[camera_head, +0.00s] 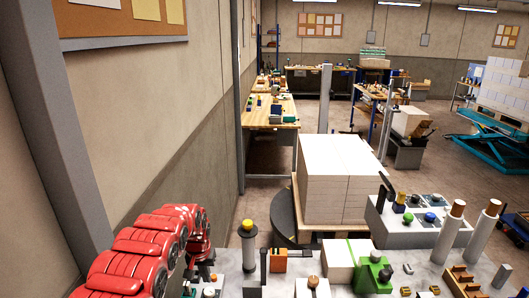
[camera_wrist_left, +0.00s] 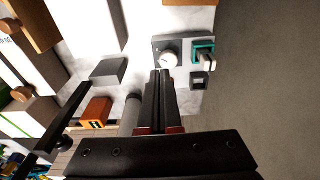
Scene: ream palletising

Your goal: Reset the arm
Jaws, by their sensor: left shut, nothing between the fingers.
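My left arm with its red links (camera_head: 135,258) comes in from the lower left of the head view, close to the wall. My left gripper (camera_head: 202,272) is at the arm's end, dark and small, over the left end of the grey worktop. In the left wrist view the two black fingers of the left gripper (camera_wrist_left: 160,88) lie side by side, shut, with nothing between them. A box with a round white dial (camera_wrist_left: 168,58) lies beyond the fingertips in that view. My right gripper is not in the views.
The grey worktop (camera_head: 235,283) holds an orange block (camera_head: 278,261), a green device (camera_head: 373,276), and a control box (camera_head: 415,230) with coloured knobs. A pale stack of reams (camera_head: 335,180) stands on a pallet behind it. The wall (camera_head: 150,110) runs along the left.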

